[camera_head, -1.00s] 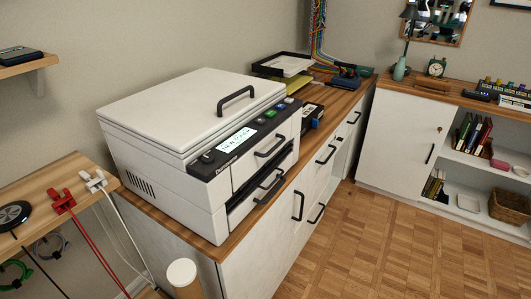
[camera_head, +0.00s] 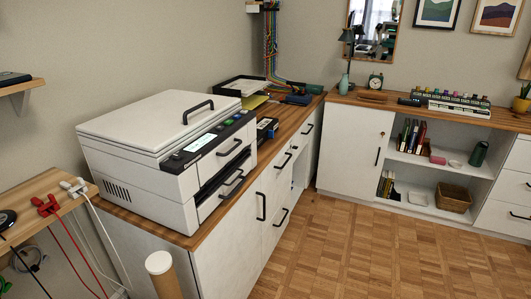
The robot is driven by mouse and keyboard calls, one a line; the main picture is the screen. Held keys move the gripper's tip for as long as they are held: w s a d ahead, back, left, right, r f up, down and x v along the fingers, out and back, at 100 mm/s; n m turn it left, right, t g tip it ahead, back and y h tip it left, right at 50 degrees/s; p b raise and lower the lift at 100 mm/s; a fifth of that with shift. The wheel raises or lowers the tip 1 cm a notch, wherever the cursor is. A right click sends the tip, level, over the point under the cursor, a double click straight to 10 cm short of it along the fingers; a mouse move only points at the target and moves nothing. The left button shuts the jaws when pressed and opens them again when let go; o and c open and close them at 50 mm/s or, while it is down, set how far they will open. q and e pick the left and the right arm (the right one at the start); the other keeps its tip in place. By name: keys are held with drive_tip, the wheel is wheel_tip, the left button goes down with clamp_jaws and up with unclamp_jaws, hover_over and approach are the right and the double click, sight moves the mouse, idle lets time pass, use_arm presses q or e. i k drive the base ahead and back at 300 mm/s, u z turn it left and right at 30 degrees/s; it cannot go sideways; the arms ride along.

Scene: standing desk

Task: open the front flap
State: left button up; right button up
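A white printer (camera_head: 140,150) with a grey lid and a black lid handle (camera_head: 198,110) stands on the wood-topped cabinet left of centre. Its front face has an upper panel with a black bar handle (camera_head: 230,147). Below that, a lower front part carries another black handle (camera_head: 233,184), with a dark gap between the two. I cannot tell which of these is the front flap. A control strip with a lit screen (camera_head: 200,143) and coloured buttons runs along the top front edge. Neither of my grippers is in view.
The cabinet under the printer (camera_head: 225,260) has black-handled fronts. A tan cylinder with a pale top (camera_head: 160,263) stands before it. A side table (camera_head: 45,190) with red and white clips is at the left. The parquet floor (camera_head: 340,250) is clear.

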sight(220, 157)
drive_tip(key=z, duration=1.1)
drive_tip(key=i, duration=1.1)
drive_tip(key=u, duration=0.45)
